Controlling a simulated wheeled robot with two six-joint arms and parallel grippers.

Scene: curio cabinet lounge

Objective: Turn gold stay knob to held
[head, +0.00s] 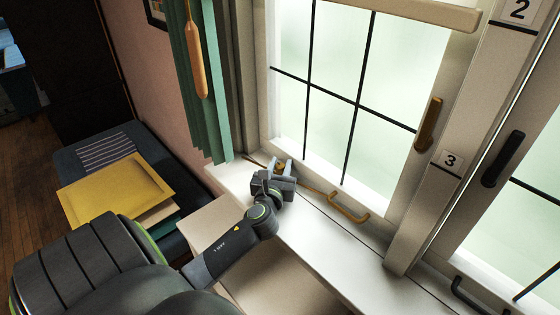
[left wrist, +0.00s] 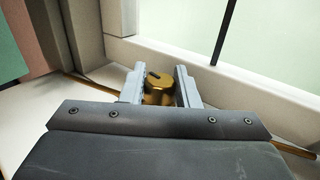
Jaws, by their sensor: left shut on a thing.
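The gold stay knob (left wrist: 158,90) sits between the two fingers of my left gripper (left wrist: 160,86) in the left wrist view. It is a short gold cylinder with a dark mark on top, close to the bottom rail of the window. In the head view my left gripper (head: 283,168) reaches down to the sill at the window's lower left corner, and its fingers hide most of the knob. The gripper is shut on the knob. A thin gold stay bar (head: 315,191) runs along the sill to the right of the gripper. My right gripper is not in view.
A gold window handle (head: 428,123) is on the frame, beside a post marked 3 (head: 449,161). A green curtain (head: 203,95) hangs left.

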